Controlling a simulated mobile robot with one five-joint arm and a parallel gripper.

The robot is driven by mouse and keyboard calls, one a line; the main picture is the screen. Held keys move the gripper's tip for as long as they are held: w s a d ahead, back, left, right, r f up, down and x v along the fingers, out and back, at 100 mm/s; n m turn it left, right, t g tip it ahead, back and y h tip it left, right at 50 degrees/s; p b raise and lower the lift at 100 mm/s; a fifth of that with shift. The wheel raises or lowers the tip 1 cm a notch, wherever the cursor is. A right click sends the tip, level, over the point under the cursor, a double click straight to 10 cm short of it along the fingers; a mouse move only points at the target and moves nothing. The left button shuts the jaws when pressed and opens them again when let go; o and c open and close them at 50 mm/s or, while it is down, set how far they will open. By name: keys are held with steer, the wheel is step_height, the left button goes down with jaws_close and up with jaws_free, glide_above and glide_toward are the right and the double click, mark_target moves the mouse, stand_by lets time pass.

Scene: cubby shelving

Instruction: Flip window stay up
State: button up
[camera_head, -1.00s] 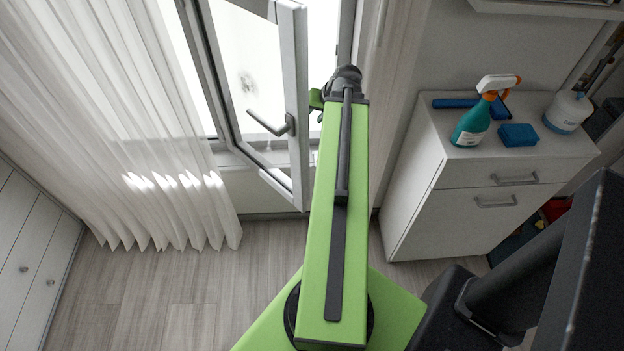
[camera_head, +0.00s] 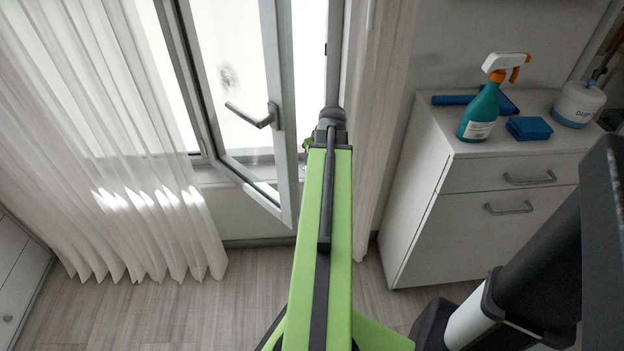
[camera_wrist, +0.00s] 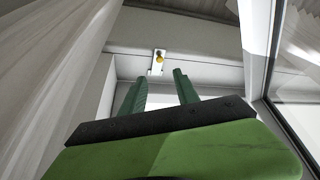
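A small white metal plate with a brass-coloured knob (camera_wrist: 158,60) is fixed to the pale frame ahead in the wrist view. It looks like the window stay or its mount, but I cannot tell which way it is flipped. My gripper (camera_wrist: 159,90) has two dark green fingers, apart with nothing between them, pointing toward the plate and short of it. In the head view my arm hides most of the gripper. The open window sash (camera_head: 285,150) with its grey lever handle (camera_head: 252,116) stands just left of my arm's end.
A white curtain (camera_head: 110,170) hangs left of the window, and another (camera_head: 375,130) hangs right of my arm. A white cabinet (camera_head: 430,190) at right carries a spray bottle (camera_head: 480,112), a blue sponge (camera_head: 529,128) and a white canister (camera_head: 578,103).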

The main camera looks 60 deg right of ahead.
steer(key=b+x, duration=0.8)
steer(key=x, duration=0.3)
steer(key=shift+b, duration=0.3)
steer(key=shift+r, duration=0.1)
jaws_close()
steer(key=shift+a, duration=0.1)
stand_by(0.3)
